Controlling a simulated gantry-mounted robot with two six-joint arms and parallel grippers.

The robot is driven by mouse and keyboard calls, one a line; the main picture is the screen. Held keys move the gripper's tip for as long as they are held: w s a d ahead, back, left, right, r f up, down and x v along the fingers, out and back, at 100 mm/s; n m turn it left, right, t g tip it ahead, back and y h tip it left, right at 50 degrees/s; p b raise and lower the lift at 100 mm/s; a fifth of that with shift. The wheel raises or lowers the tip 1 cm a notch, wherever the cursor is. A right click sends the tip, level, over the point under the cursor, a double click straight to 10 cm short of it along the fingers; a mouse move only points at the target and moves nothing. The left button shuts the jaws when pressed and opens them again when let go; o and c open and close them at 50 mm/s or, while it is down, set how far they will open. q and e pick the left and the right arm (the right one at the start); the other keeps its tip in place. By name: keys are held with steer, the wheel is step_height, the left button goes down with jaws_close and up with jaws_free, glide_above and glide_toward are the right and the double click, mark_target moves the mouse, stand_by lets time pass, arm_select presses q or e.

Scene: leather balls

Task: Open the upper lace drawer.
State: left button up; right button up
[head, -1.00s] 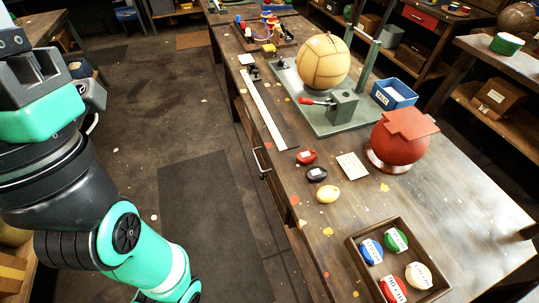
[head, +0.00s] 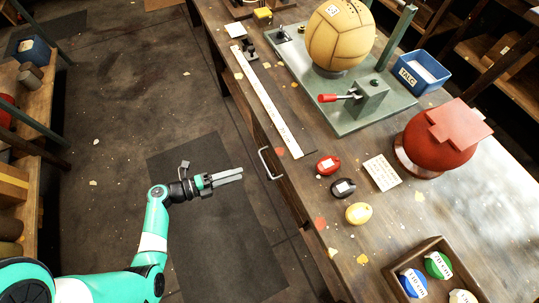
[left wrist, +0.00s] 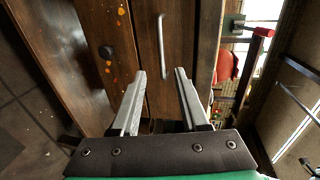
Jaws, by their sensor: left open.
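The bench's upper drawer has a pale metal bar handle (head: 268,163) on the side facing my left arm. The handle also shows in the left wrist view (left wrist: 162,45), on a brown wooden drawer front (left wrist: 182,28). The drawer looks shut, and I see no readable label on it. My left gripper (head: 242,174) is open and empty, pointing at the bench side, just left of the handle in the head view. In the left wrist view its fingertips (left wrist: 160,74) are spread to either side of the handle's line, and the handle lies beyond them, apart. My right gripper is out of view.
A dark round knob (left wrist: 106,52) sits on another wooden front beside this drawer. On the bench top are a long pale ruler (head: 270,105), a green press plate (head: 345,115), a red ball (head: 440,150) and small coloured discs.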

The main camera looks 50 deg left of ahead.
mark_target(265, 164)
arm_select(q)
steer(key=b+x, duration=0.2)
steer(key=x, duration=0.3)
steer(key=b+x, duration=0.2)
steer(key=x, duration=0.4)
steer(key=shift+w+a, duration=0.15)
steer(key=shift+w, duration=0.2)
steer(key=shift+c, duration=0.3)
jaws_close()
steer(key=shift+r, duration=0.1)
stand_by(0.5)
